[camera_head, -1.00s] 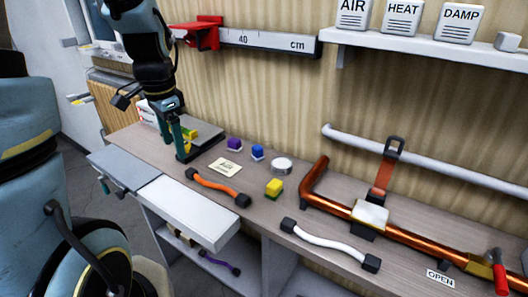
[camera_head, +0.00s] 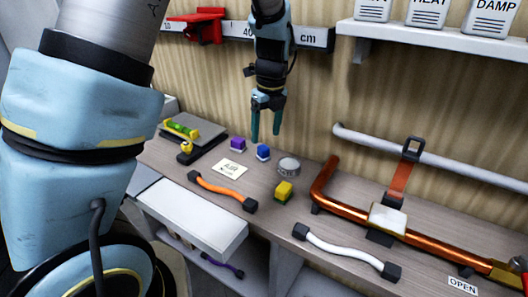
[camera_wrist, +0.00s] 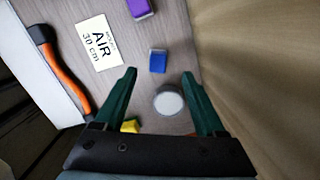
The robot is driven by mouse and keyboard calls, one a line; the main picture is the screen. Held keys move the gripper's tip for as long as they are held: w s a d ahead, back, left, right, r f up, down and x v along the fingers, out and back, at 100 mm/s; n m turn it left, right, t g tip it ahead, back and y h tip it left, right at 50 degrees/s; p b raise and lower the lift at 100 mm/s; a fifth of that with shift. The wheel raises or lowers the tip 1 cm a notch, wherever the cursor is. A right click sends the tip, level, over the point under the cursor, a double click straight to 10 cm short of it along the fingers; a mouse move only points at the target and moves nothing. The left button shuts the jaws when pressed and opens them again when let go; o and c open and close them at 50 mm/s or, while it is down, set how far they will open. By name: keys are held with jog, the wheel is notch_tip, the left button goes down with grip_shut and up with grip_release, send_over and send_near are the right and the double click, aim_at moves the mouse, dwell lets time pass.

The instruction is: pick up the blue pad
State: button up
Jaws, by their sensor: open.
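The blue pad (camera_head: 263,152) is a small block with a pale base on the worktop, between a purple pad and a round grey disc. It also shows in the wrist view (camera_wrist: 158,62), beyond my fingertips and between their lines. My gripper (camera_head: 266,138) is raised in front of the wall, pointing down, with its green fingers apart and empty. In the wrist view my gripper (camera_wrist: 160,75) is open, with nothing between the fingertips touching them.
Near the blue pad are the purple pad (camera_head: 238,144), the grey disc (camera_head: 288,166), the yellow pad (camera_head: 284,191) and an AIR card (camera_head: 229,169). An orange cable (camera_head: 221,189) lies in front. A copper pipe (camera_head: 345,208) stands to the right. A wall shelf (camera_head: 440,43) is above right.

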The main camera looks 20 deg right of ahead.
aim_at(263, 147)
jog(key=shift+w+a+f+p, duration=0.1)
jog(key=shift+f+p, duration=0.25)
jog(key=shift+f, duration=0.65)
jog(key=shift+w+a+f+p, duration=0.15)
jog(key=shift+f+p, duration=0.15)
jog(key=shift+f, duration=0.7)
jog(key=shift+w+a+f+p, duration=0.1)
jog(key=shift+f+p, duration=0.25)
jog(key=shift+f, duration=0.65)
grip_shut()
